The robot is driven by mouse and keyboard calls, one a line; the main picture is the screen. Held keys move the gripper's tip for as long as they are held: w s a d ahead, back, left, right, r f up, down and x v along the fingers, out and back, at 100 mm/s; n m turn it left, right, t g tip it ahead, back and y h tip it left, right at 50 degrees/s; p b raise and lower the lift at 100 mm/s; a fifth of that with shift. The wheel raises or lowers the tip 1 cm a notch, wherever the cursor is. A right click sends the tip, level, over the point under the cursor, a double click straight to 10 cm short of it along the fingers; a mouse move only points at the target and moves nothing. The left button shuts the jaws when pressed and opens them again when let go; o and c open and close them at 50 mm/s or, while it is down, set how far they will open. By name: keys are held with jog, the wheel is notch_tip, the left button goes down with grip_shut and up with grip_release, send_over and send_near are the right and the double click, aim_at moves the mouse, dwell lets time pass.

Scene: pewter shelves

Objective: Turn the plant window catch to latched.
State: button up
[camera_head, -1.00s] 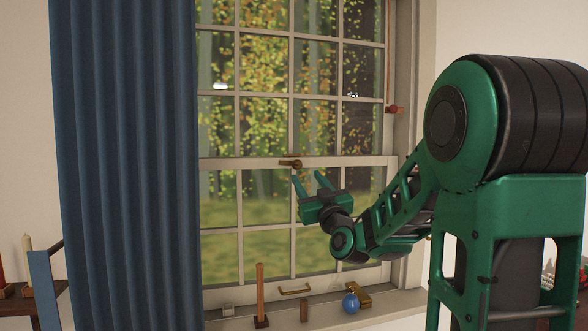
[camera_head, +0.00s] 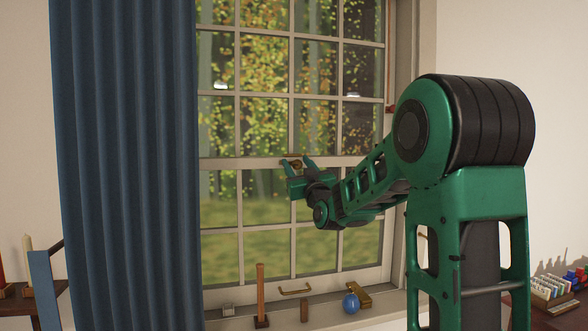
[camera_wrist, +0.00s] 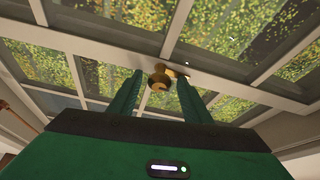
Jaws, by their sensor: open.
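The brass window catch (camera_wrist: 162,78) sits on the meeting rail of the sash window (camera_head: 240,162). In the wrist view it shows a round boss with a short lever pointing right, between and a little beyond my fingertips. In the head view the catch (camera_head: 296,163) is mostly hidden behind my gripper (camera_head: 296,164). My gripper is open with its two green fingers pointing at the catch, one on each side; the wrist view shows them too (camera_wrist: 157,85). I cannot tell whether either finger touches it.
A blue curtain (camera_head: 125,170) hangs at the left. On the sill stand a wooden post (camera_head: 261,292), a small wooden block (camera_head: 304,310), a blue ball (camera_head: 351,303) and a brass piece (camera_head: 361,290). A brass handle (camera_head: 296,291) is on the lower sash. A side table holds small items at the right.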

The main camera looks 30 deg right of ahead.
jog(key=c, duration=1)
jog(key=shift+c, duration=0.2)
jog(key=shift+a+m, duration=0.1)
jog(key=shift+m, duration=0.4)
jog(key=m+h, duration=0.2)
jog(key=m, duration=0.1)
jog(key=shift+m+g, duration=0.3)
jog(key=m+g+h, duration=0.1)
jog(key=m, duration=0.2)
jog(key=m+g+h, duration=0.1)
jog(key=m+h, duration=0.1)
jog(key=m, duration=0.1)
jog(key=shift+f+m, duration=0.1)
jog(key=shift+m, duration=0.3)
jog(key=m+g+h, duration=0.1)
jog(key=m, duration=0.2)
jog(key=m+g+h, duration=0.1)
jog(key=m, duration=0.1)
jog(key=shift+m, duration=0.4)
jog(key=shift+d+f+m+g, duration=0.15)
jog(key=shift+m+g, duration=0.4)
jog(key=shift+m, duration=0.7)
jog(key=shift+d+f+m+g, duration=0.15)
jog(key=shift+m+g, duration=0.4)
jog(key=shift+m, duration=0.7)
jog(key=shift+s, duration=0.1)
